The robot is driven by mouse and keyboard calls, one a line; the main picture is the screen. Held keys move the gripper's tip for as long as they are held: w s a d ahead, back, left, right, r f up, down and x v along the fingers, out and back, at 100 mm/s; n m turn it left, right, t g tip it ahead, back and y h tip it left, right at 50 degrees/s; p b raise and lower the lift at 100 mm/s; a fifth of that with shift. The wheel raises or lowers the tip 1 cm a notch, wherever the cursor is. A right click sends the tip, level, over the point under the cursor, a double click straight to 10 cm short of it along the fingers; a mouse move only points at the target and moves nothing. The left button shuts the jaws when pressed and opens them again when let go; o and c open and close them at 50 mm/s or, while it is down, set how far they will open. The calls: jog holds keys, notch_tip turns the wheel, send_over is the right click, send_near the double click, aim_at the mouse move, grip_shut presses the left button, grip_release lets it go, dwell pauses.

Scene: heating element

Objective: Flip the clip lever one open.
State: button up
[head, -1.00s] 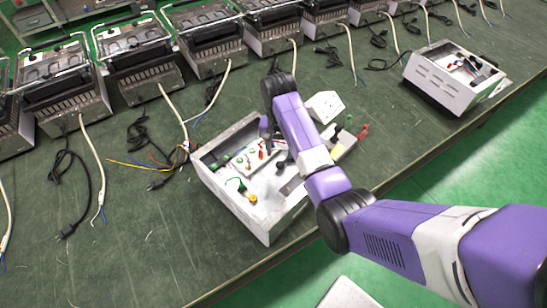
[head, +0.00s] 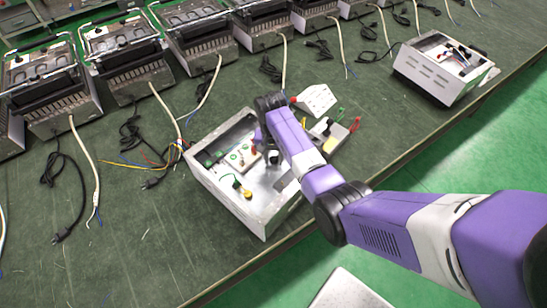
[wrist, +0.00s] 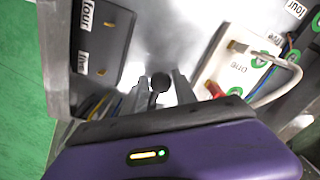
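An open metal box (head: 225,187) stands on the green table near its front edge. I cannot tell for sure which part is clip lever one. A dark block labelled "four" and "five" (wrist: 100,45) is to the left. My gripper (wrist: 160,92) has its fingers apart, with a black round knob (wrist: 160,82) showing between them. I cannot tell whether they touch it. In the head view my arm hides part of the box.
A white part (head: 318,98) and a small block with coloured wires (head: 330,133) lie right of the box. Another open box (head: 440,70) stands farther right. Several grill-like units (head: 125,50) with cables line the back.

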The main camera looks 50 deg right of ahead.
grip_shut()
dwell(1.1)
